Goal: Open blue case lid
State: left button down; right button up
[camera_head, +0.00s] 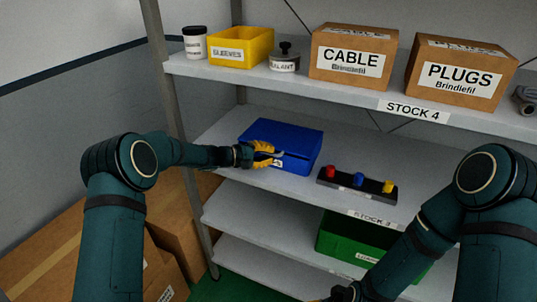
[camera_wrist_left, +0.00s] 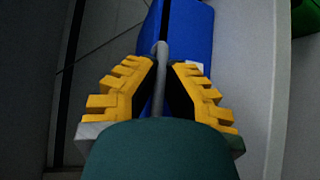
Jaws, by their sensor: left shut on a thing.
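The blue case (camera_head: 285,137) stands on the middle shelf with its lid down. My left gripper (camera_head: 267,155), with yellow fingers, is at the front of the case. In the left wrist view, the left gripper (camera_wrist_left: 161,85) is shut on a thin grey handle (camera_wrist_left: 159,62) at the front of the blue case (camera_wrist_left: 187,35). The fingers hide part of the case front and its label. My right gripper (camera_head: 345,292) is low at the bottom edge, dark and partly cut off, so its jaws are unclear.
A dark panel (camera_head: 356,185) with red, blue and yellow knobs lies right of the case. The upper shelf (camera_head: 300,80) with a yellow bin (camera_head: 241,47) and cardboard boxes (camera_head: 353,54) is above. A green crate (camera_head: 340,237) is below. A shelf post (camera_head: 165,90) stands at left.

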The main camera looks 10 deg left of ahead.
pick_arm(q)
jog(key=w+d+r+n+g+y+p, duration=0.1)
jog(key=w+r+p, duration=0.2)
jog(key=r, duration=0.8)
jog(key=shift+w+d+r+p, duration=0.2)
jog(key=shift+w+p, duration=0.2)
jog(key=shift+p, duration=0.5)
jog(key=shift+f, duration=0.1)
jog(key=c, duration=1.3)
grip_release()
jog(key=shift+o, duration=1.3)
jog(key=shift+w+d, duration=0.1)
